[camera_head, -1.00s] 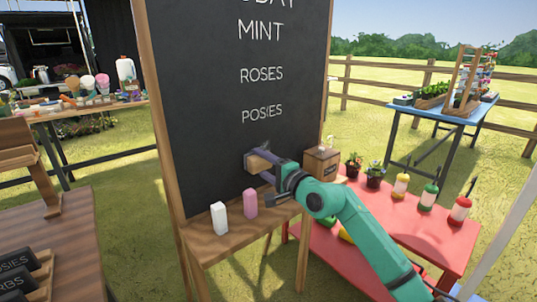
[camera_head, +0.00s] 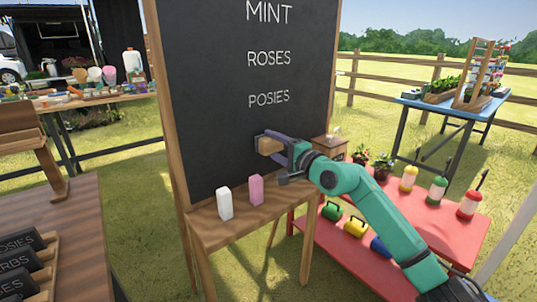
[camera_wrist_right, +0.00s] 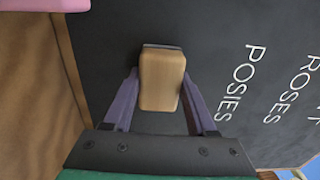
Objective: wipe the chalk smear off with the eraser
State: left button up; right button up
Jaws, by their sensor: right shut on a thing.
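The eraser (camera_head: 269,145), a wooden block with a dark pad, is at the chalkboard (camera_head: 215,110) below the word POSIES. My right gripper (camera_head: 267,143) is shut on it, one finger on each side. In the right wrist view, the eraser (camera_wrist_right: 162,80) sits between the gripper's two purple fingers (camera_wrist_right: 160,100), its dark pad edge toward the board; I cannot tell whether it touches. I see no clear chalk smear now; the eraser and gripper cover part of the board. My left gripper is not in view.
A white block (camera_head: 225,204) and a pink block (camera_head: 256,190) stand on the wooden ledge (camera_head: 225,232) below the board. A wooden box (camera_head: 329,147) is right of the gripper. A red table (camera_head: 440,236) with bottles and pots stands at right.

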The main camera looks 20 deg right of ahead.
aim_at(282, 149)
jog(key=shift+w+d+f+b, duration=0.1)
jog(key=shift+d+f+b, duration=0.05)
jog(key=shift+d+b, duration=0.15)
jog(key=d+b, duration=0.1)
jog(key=w+d+b, duration=0.1)
jog(key=b, duration=0.1)
jog(key=shift+d+f, duration=0.15)
jog(key=d+b, duration=0.1)
jog(key=w+d+b, duration=0.1)
jog(key=d, duration=0.1)
jog(key=w+d+b, duration=0.1)
jog(key=shift+d+r, duration=0.2)
jog(key=shift+d, duration=0.15)
jog(key=shift+w+d+r+b, duration=0.1)
jog(key=shift+w+d+b, duration=0.15)
jog(key=shift+d, duration=0.35)
jog(key=shift+w+d+b, duration=0.15)
jog(key=shift+w+d, duration=0.05)
jog(key=shift+d, duration=0.4)
jog(key=shift+r, duration=0.1)
